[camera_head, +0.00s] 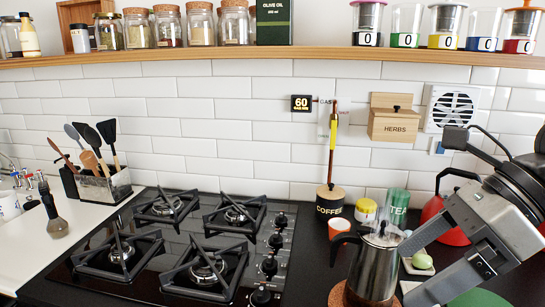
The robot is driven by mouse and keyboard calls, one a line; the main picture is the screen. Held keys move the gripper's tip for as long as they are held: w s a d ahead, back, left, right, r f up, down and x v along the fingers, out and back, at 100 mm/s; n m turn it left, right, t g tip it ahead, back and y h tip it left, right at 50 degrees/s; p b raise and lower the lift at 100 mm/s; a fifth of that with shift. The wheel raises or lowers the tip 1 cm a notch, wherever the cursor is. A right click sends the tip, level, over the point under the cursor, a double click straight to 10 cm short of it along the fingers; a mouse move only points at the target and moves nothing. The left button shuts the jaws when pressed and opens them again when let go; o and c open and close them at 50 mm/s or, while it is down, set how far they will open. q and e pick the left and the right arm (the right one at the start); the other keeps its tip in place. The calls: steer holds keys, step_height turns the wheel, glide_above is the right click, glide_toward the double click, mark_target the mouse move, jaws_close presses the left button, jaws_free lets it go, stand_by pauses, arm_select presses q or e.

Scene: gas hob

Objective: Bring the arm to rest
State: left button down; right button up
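My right arm comes in from the right edge, and its grey gripper (406,270) reaches left over the counter. Its two fingers are spread apart, one above the other in the picture, with nothing held between them. The upper finger overlaps the right side of a steel moka pot (373,268) in the picture; I cannot tell whether they touch. A small dish with a pale green round item (422,260) shows between the fingers. My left gripper is not in view.
A black gas hob (186,232) with several knobs lies left of the pot. A red kettle (432,210) stands partly behind my arm. Cups and canisters stand near the tiled wall. A jar-laden shelf (340,53) runs above. Utensils (103,183) stand at left.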

steer(key=a+r+m+t+y, duration=0.2)
steer(key=a+r+m+y, duration=0.65)
steer(key=y, duration=0.55)
steer(key=w+d+m+t+h, duration=0.3)
steer(key=w+d+m+t, duration=0.15)
steer(key=m+t, duration=0.85)
steer(key=w+d+f+m+t+h, duration=0.15)
steer(key=d+f+m+h, duration=0.25)
steer(key=f+m+h, duration=0.4)
steer(key=w+d+f+m+t+h, duration=0.1)
steer(key=w+d+f+m+h, duration=0.2)
steer(key=f+m+h, duration=0.55)
steer(key=s+d+f+m+g+h, duration=0.1)
steer(key=s+f+m+g+h, duration=0.15)
steer(key=f, duration=0.25)
steer(key=s+d+f+m+g+h, duration=0.1)
steer(key=f+m+g, duration=0.2)
steer(key=f, duration=0.2)
steer(key=s+a+f+m+g+y, duration=0.1)
steer(key=s+a+f+g, duration=0.1)
steer(key=s+f+g, duration=0.45)
steer(key=s+a+f+m+g, duration=0.15)
steer(key=s+f+g, duration=0.25)
steer(key=s+f, duration=0.5)
steer(key=w+a+f+t+y, duration=0.2)
steer(key=w+a+t+y, duration=0.1)
steer(key=w+a+t, duration=0.2)
steer(key=shift+a+t, duration=0.8)
steer(key=shift+t, duration=0.35)
